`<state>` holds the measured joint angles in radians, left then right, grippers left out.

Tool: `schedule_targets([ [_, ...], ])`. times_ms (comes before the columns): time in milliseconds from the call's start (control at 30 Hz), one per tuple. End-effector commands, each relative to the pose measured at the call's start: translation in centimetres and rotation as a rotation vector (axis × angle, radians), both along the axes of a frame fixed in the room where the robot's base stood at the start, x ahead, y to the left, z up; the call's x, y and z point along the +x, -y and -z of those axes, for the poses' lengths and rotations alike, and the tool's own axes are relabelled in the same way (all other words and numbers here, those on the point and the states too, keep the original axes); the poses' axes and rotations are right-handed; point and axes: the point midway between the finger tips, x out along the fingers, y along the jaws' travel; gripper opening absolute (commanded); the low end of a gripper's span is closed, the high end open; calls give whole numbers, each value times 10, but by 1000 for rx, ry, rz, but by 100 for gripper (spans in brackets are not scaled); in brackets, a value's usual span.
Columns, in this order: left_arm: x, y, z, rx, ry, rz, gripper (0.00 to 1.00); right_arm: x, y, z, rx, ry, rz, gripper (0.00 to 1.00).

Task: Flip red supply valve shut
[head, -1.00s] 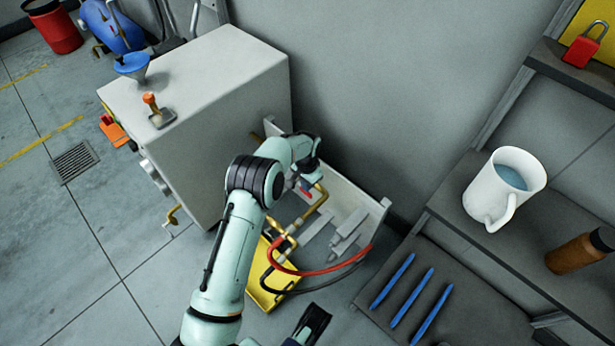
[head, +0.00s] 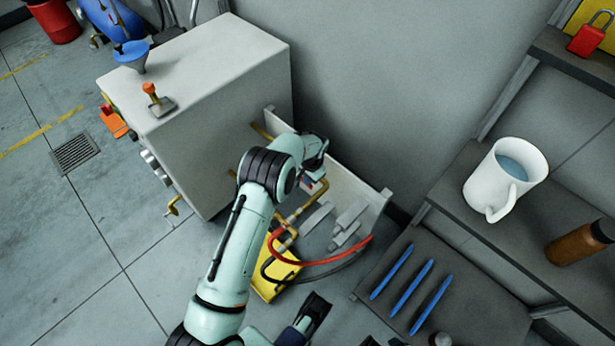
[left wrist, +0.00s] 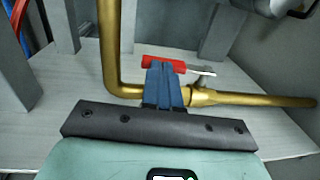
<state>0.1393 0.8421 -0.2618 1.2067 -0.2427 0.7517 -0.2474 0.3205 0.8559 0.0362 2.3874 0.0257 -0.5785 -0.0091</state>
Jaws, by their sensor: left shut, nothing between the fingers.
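The red valve handle (left wrist: 165,63) lies flat across the top of the wrist view, beside a brass pipe (left wrist: 255,99) with a bent elbow. My left gripper (left wrist: 165,70) has its blue fingers closed together, with nothing between them. The fingertips overlap the red handle in the view; whether they touch it I cannot tell. A silvery piece extends right of the handle. In the head view my left gripper (head: 308,182) is over the pale panel with the pipework and largely hides the valve. My right gripper (head: 314,312) shows partly at the bottom edge, its jaws unclear.
Red and black hoses (head: 320,261) curve below the pipework, beside a yellow plate (head: 272,275). A large grey cabinet (head: 215,95) stands left of the panel. A shelf at the right holds a white mug (head: 490,190); blue strips (head: 412,285) lie on a lower dark surface.

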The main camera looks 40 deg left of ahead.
Motion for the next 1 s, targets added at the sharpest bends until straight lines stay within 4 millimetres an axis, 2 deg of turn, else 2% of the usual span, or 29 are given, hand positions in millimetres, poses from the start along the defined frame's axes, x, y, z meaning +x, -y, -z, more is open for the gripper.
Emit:
schedule_targets([
  [367, -1, 11, 24, 295, 21, 12, 0, 3, 1, 4, -4, 6, 3, 70],
  [633, -1, 9, 40, 297, 23, -1, 0, 19, 10, 14, -25, 49, 20, 70],
  [1000, -1, 7, 51, 295, 23, -1, 0, -1, 13, 31, -22, -17, 22, 70],
])
